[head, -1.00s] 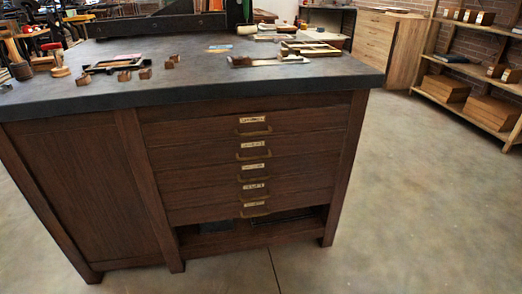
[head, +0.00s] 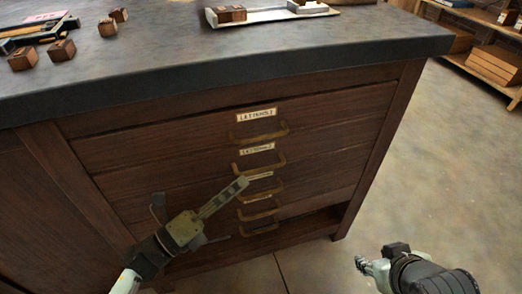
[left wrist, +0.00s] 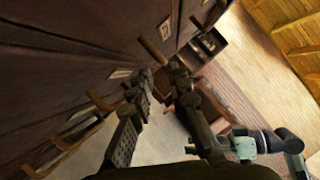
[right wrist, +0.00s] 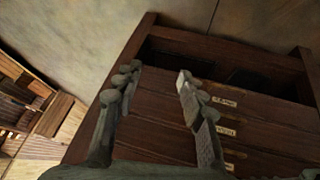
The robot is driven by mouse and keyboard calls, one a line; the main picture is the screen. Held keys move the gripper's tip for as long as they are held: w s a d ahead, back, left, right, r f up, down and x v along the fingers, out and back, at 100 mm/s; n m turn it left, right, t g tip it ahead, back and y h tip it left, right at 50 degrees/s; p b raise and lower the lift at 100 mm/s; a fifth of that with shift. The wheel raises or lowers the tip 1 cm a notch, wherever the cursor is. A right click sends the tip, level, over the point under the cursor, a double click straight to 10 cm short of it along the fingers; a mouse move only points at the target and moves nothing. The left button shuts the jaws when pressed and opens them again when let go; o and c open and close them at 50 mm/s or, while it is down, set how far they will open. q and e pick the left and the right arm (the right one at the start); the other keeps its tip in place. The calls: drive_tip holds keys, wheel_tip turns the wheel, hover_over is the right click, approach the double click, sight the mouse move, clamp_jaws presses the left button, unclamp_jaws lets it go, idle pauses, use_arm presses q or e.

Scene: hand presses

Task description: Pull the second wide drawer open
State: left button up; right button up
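The second wide drawer (head: 200,166) is shut in the brown cabinet, below the top drawer. It has a paper label and a brass handle (head: 258,165). My left gripper (head: 238,190) is in front of the drawer stack, its tip overlapping the third handle's area in the head view. In the left wrist view its fingers (left wrist: 160,76) are apart, with a drawer handle (left wrist: 154,50) just beyond the tips; contact cannot be told. My right gripper (head: 368,266) is right of the cabinet. In the right wrist view its fingers (right wrist: 156,72) are apart and empty.
The dark worktop (head: 250,58) overhangs the drawers and carries wooden blocks (head: 62,50) and a pale tray (head: 270,15). An open compartment (right wrist: 215,58) lies beneath the drawers. Clear concrete floor (head: 430,160) lies to the right, with shelves beyond.

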sight(266, 168)
use_arm(q)
drive_tip(key=shift+m+g, duration=0.3)
drive_tip(key=shift+m, duration=0.1)
drive_tip(key=shift+s+d+p+x, duration=0.1)
drive_tip(key=shift+p+x, duration=0.05)
drive_tip(key=shift+x, duration=1.2)
drive_tip(key=shift+s+d+p+x, duration=0.1)
drive_tip(key=shift+p+x, duration=0.05)
drive_tip(key=shift+x, duration=1.15)
drive_tip(key=shift+s+d+p+x, duration=0.1)
drive_tip(key=shift+s+p+x, duration=0.05)
drive_tip(key=shift+x, duration=1.2)
use_arm(e)
drive_tip(key=shift+s+d+f+m+g+h, duration=0.15)
drive_tip(key=shift+s+d+g, duration=0.3)
drive_tip(key=shift+s, duration=0.3)
drive_tip(key=shift+s+d+f+m+g+h, duration=0.1)
drive_tip(key=shift+s+d+f+g+h, duration=0.2)
drive_tip(key=shift+s+d, duration=0.35)
drive_tip(key=shift+s+d+m+g+h, duration=0.1)
drive_tip(key=shift+s+d+g, duration=0.35)
drive_tip(key=shift+s, duration=0.35)
use_arm(q)
drive_tip(key=shift+r, duration=0.15)
drive_tip(key=shift+c, duration=0.6)
clamp_jaws()
